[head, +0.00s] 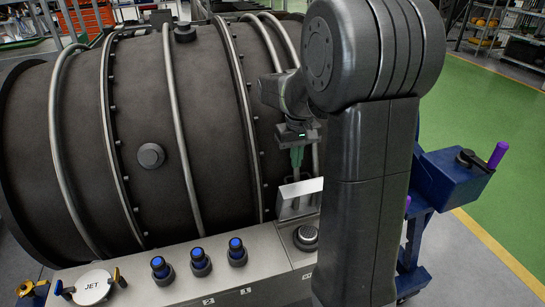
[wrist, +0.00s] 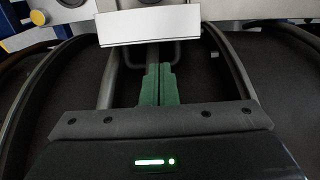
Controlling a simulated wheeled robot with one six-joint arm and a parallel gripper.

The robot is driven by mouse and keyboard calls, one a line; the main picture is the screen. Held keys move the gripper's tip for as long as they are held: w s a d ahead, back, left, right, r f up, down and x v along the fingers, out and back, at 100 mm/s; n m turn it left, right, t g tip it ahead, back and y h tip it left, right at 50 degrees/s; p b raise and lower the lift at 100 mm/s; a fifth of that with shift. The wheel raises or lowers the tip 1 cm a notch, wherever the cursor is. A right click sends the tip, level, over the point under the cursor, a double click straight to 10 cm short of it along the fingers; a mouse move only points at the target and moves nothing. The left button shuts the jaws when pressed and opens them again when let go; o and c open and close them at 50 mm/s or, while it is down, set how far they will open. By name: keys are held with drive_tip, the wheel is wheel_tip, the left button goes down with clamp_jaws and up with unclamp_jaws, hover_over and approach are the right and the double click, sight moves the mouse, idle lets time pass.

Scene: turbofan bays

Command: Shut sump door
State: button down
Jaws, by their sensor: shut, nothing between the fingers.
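A pale metal flap (head: 301,188), which looks like the sump door, stands raised from the right part of the metal ledge beside the engine. In the wrist view the flap (wrist: 148,25) is a plain light plate at the top centre. My gripper (head: 297,164) has green fingers pointing down, just above and behind the flap on the engine side. In the wrist view my gripper (wrist: 159,70) is shut and empty, its tips just short of the flap's lower edge. I cannot tell whether they touch. My arm hides part of the ledge to the right.
The large dark engine casing (head: 150,155) with curved pipes fills the left and middle. On the metal ledge (head: 225,285) stand several blue-topped knobs (head: 200,258), a JET cap (head: 93,286) and a dark round knob (head: 306,237). A blue stand (head: 450,180) is at right, with open green floor beyond.

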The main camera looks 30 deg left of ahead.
sight(296, 173)
wheel_tip(296, 173, down, 5)
drive_tip(key=shift+f, duration=0.15)
idle(0.5)
